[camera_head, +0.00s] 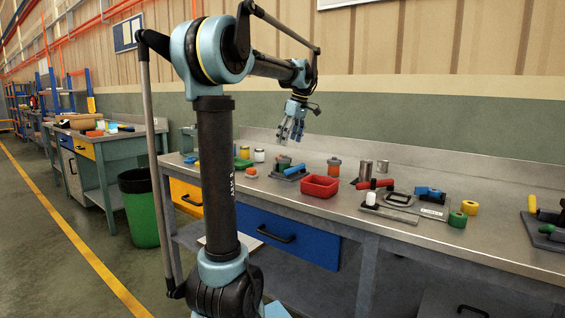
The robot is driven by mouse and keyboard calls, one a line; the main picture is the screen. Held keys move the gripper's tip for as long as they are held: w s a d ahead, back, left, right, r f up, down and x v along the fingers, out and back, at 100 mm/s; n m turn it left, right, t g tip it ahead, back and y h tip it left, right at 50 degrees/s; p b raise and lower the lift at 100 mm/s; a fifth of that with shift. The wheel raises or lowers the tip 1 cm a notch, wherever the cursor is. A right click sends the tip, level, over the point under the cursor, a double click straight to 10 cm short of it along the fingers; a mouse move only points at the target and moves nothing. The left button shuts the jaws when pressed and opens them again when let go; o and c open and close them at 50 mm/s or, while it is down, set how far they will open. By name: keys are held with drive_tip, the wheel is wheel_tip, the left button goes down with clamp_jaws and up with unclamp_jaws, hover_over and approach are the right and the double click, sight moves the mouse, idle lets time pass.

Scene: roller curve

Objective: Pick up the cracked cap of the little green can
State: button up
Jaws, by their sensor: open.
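My gripper (290,136) hangs above the back part of the steel workbench (400,170), fingers pointing down, open and with nothing visible between them. No cracked cap can be made out in this view.
A white jar (259,155) stands left of my gripper. A red tray (319,187) and an orange jar (334,167) lie to its right, with metal cans (365,171) beyond. A green bin (138,207) stands on the floor.

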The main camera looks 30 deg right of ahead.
sight(285, 158)
drive_tip(key=shift+x, duration=3.5)
drive_tip(key=shift+w, duration=0.15)
drive_tip(key=c, duration=0.8)
